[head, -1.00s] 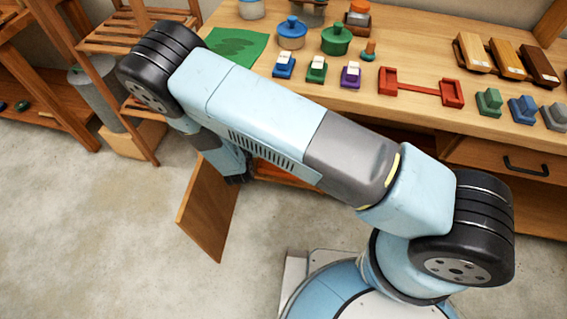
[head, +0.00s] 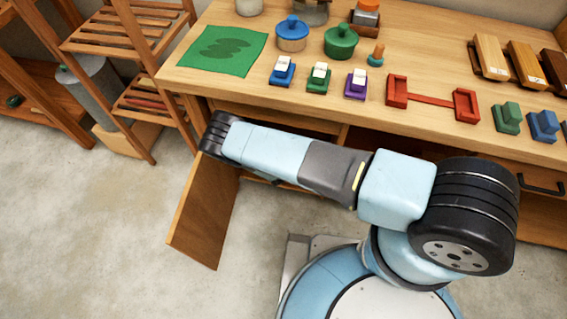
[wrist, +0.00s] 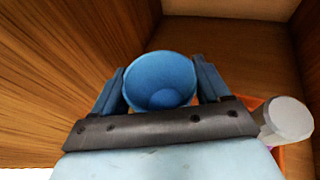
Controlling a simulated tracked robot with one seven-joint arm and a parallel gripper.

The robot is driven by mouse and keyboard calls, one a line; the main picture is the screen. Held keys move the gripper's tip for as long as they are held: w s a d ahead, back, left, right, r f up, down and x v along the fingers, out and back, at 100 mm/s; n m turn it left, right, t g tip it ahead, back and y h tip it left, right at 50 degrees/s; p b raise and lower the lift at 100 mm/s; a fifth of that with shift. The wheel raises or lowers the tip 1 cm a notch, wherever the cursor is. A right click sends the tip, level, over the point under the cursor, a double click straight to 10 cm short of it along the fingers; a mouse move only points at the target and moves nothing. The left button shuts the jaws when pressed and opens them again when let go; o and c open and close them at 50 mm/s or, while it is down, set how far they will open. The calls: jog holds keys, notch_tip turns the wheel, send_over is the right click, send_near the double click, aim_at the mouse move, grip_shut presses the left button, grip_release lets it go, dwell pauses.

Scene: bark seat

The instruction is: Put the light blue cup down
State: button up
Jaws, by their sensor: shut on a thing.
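The light blue cup (wrist: 160,78) shows in the wrist view, its open mouth facing the camera. My gripper (wrist: 161,88) is shut on it, with one finger on each side. The cup is inside a wooden cabinet compartment; whether its base touches a surface is hidden. In the head view the cup and my gripper are hidden, as my arm reaches under the worktop into the cabinet.
In the wrist view a wooden wall stands close on the left, and a whitish round-topped object (wrist: 288,117) is to the right beside an orange-red edge (wrist: 258,102). The open cabinet door (head: 205,212) hangs left of my arm. The worktop (head: 440,60) is above.

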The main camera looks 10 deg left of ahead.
jog(key=f, duration=0.6)
jog(key=shift+s+a, duration=0.2)
jog(key=shift+a, duration=0.2)
jog(key=shift+f, duration=2.05)
jog(key=shift+f, duration=0.15)
jog(key=o, duration=1)
jog(key=shift+o, duration=0.2)
jog(key=shift+r, duration=0.2)
jog(key=v, duration=1.2)
jog(key=shift+d, duration=0.15)
